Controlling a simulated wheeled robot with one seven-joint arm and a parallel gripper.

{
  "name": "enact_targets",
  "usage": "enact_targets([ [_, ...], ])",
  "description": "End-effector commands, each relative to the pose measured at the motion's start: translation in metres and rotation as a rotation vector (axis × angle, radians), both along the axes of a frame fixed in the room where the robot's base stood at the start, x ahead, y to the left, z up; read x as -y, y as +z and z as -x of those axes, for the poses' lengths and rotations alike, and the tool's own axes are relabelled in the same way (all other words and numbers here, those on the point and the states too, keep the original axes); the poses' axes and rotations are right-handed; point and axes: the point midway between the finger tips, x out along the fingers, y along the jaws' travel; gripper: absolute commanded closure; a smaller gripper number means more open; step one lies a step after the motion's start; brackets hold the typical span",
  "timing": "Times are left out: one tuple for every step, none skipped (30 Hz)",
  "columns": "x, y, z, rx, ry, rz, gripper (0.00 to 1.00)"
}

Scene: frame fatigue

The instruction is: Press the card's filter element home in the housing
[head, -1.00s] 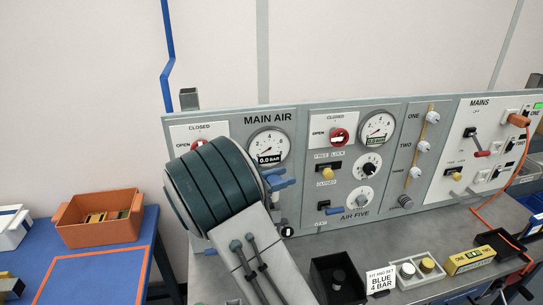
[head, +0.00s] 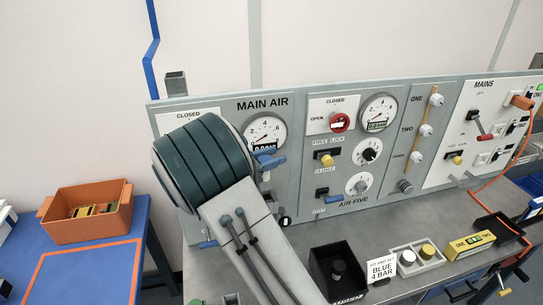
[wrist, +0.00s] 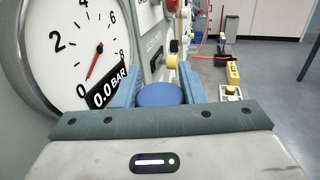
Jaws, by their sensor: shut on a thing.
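My gripper (wrist: 158,88) has pale blue fingers and is shut on a darker blue round piece (wrist: 160,95), which looks like the blue filter element. In the head view my gripper (head: 268,160) is in front of the panel, just below the MAIN AIR gauge (head: 265,131), and its held piece is not clear there. The gauge fills the left of the wrist view and reads 0.0 bar. The card (head: 382,268) reads "FIT AND SET BLUE 4 BAR" and stands on the bench. I cannot make out the housing; my arm hides part of the panel's lower left.
A light tray (head: 437,262) holds a white and a yellow-topped piece beside the card. A black bin (head: 322,272) is left of the card. A yellow block (head: 470,245) lies to the right. An orange bin (head: 60,231) sits on a blue table. An orange cable hangs at right.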

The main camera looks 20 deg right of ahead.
Motion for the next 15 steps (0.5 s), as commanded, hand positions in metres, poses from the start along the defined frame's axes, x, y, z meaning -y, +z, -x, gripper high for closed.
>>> enact_targets([
  [0.001,-0.006,0.000,-0.002,-0.001,0.001,0.80],
  [0.001,-0.009,0.000,-0.002,-0.001,0.001,0.80],
  [0.001,-0.013,0.000,-0.002,-0.001,0.001,0.80],
  [0.001,-0.015,0.000,-0.002,-0.001,0.001,0.80],
  [0.001,-0.018,0.000,-0.002,-0.001,0.001,0.80],
  [0.001,-0.022,0.000,-0.002,-0.001,0.001,0.80],
  [0.001,-0.025,0.000,-0.002,-0.001,0.001,0.80],
  [0.001,-0.028,0.000,-0.001,-0.001,0.000,0.80],
  [0.001,-0.032,0.000,-0.001,-0.001,0.000,0.80],
  [0.001,-0.035,0.000,-0.001,-0.001,0.000,0.80],
  [0.001,-0.038,0.000,-0.001,-0.001,0.000,0.80],
  [0.001,-0.041,0.000,-0.001,-0.001,0.000,0.80],
  [0.001,-0.043,0.000,-0.002,-0.001,0.001,0.80],
  [0.001,-0.045,0.000,-0.002,-0.001,0.001,0.80],
  [0.001,-0.047,0.000,-0.002,-0.001,0.001,0.80],
])
